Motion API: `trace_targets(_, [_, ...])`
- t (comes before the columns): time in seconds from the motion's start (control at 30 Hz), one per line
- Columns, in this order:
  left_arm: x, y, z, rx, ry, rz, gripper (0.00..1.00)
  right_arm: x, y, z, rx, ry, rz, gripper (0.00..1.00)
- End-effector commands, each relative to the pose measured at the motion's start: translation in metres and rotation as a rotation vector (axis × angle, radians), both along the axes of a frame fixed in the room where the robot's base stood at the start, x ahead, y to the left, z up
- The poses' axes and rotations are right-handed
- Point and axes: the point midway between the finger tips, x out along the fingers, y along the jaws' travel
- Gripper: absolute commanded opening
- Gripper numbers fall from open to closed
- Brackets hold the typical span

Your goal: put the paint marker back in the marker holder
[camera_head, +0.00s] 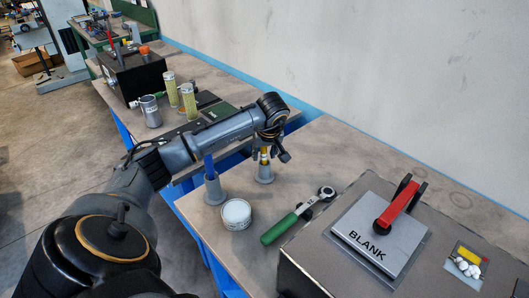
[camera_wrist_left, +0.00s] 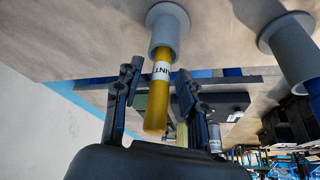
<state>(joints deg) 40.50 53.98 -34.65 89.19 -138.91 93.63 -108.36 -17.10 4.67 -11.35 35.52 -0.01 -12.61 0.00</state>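The yellow paint marker (camera_wrist_left: 158,100), with part of a printed label showing, stands with one end inside a grey cup-shaped holder (camera_wrist_left: 165,32) on the bench. In the head view the marker (camera_head: 264,154) is partly hidden by my left gripper, and its holder (camera_head: 264,175) shows below. My left gripper (camera_head: 272,152) is above the holder, pointing down. In the left wrist view its two fingers (camera_wrist_left: 158,85) are apart on either side of the marker; a gap shows on the left side, and the right fingertip looks very close to the marker. My right gripper is not in view.
A second grey holder (camera_head: 214,191) with a blue marker (camera_head: 209,165) stands beside it. A white tin (camera_head: 236,214), a green-handled ratchet (camera_head: 280,228) and a box with a plate marked BLANK (camera_head: 375,240) and a red-handled clamp (camera_head: 397,203) are nearby. A wall runs behind.

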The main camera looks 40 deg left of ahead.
Motion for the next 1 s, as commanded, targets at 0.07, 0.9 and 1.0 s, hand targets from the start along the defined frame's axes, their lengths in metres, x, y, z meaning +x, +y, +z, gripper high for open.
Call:
trace_targets(0.07, [0.0, 0.0, 0.0, 0.0, 0.0, 0.0, 0.41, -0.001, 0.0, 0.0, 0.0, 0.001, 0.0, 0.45])
trace_targets(0.9, [-0.022, -0.033, 0.106, 0.0, -0.005, -0.002, 0.41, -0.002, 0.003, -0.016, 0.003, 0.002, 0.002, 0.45])
trace_targets(1.0, [-0.024, -0.037, 0.115, 0.0, -0.002, -0.001, 0.41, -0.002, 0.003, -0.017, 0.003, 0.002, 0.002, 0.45])
